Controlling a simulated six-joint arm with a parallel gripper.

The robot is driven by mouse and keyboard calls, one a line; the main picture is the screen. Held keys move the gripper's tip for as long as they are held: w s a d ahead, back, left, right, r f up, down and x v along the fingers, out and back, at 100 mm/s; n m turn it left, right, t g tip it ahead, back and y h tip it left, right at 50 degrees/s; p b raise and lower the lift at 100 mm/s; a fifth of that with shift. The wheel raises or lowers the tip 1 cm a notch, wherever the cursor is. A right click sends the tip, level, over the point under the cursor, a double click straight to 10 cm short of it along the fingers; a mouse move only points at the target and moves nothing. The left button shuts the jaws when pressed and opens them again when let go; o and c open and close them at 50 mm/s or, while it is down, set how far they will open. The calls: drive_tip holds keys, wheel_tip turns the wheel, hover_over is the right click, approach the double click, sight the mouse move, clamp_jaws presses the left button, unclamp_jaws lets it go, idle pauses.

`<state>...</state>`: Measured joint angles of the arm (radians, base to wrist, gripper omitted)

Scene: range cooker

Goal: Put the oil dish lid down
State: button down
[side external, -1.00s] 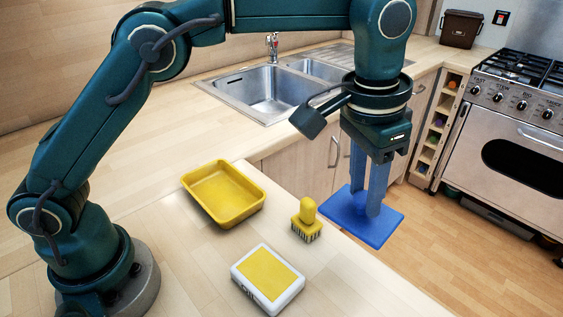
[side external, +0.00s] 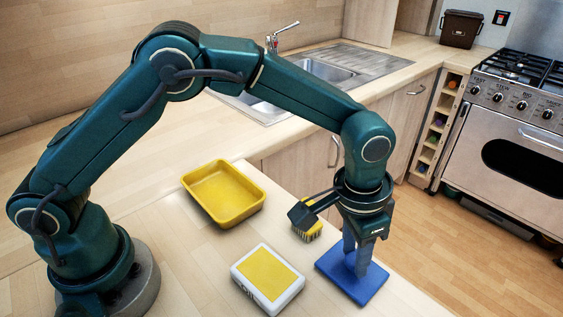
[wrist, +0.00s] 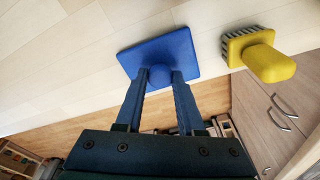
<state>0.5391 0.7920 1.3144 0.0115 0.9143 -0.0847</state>
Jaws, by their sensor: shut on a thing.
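The oil dish lid (side external: 340,281) is a flat blue rectangular plate with a round blue knob, which shows in the wrist view (wrist: 160,78). My gripper (side external: 357,264) is shut on the knob, one finger on each side, pointing down. In the wrist view my gripper (wrist: 158,76) has the plate beyond its fingertips. The lid looks level, at or just above the worktop near its front edge; I cannot tell whether it touches. A yellow open rectangular dish (side external: 250,211) stands empty to the left on the worktop.
A yellow-handled brush (side external: 310,234) stands close behind the lid, partly hidden by my wrist; it shows clearly in the wrist view (wrist: 268,62). A white box with a yellow top (side external: 268,275) lies left of the lid. The worktop edge drops to the floor at right.

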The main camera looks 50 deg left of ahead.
drive_tip(key=shift+f, duration=0.15)
drive_tip(key=c, duration=0.5)
unclamp_jaws()
drive_tip(key=s+a+r+n+t, duration=0.1)
drive_tip(key=a+r, duration=0.2)
drive_tip(key=r, duration=0.5)
drive_tip(key=s+a+r, duration=0.2)
drive_tip(key=a+r, duration=0.1)
drive_tip(key=r, duration=0.5)
drive_tip(key=s+a+f+n+t, duration=0.1)
drive_tip(key=s+a, duration=0.3)
drive_tip(key=s+a+n+t, duration=0.1)
drive_tip(key=s+a, duration=0.3)
drive_tip(key=s+a+f+n+t, duration=0.1)
drive_tip(key=s+a+n, duration=0.1)
drive_tip(key=s+a, duration=0.2)
drive_tip(key=shift+a+f+y, duration=0.3)
drive_tip(key=shift+a, duration=0.15)
